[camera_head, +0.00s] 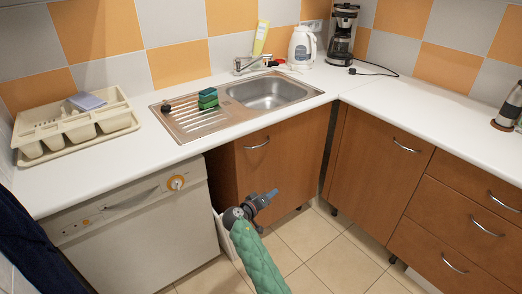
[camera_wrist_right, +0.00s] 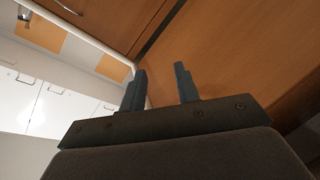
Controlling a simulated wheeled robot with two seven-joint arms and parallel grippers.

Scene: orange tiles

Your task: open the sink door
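The sink door (camera_head: 285,165) is a brown wooden panel under the sink, with a curved metal handle (camera_head: 257,143) near its upper left. A darker brown strip (camera_head: 220,180) shows between its left edge and the white dishwasher; the door looks partly open there. My right gripper (camera_head: 275,193) is in front of the lower part of the door in the head view, well below the handle. Contact with the door cannot be told. My left gripper is not in view.
The white dishwasher (camera_head: 140,225) stands left of the sink door. Another brown cabinet door (camera_head: 378,165) and drawers (camera_head: 460,225) are at the right. A white edge (camera_head: 228,236) shows low beside my right arm. The tiled floor (camera_head: 345,262) is clear.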

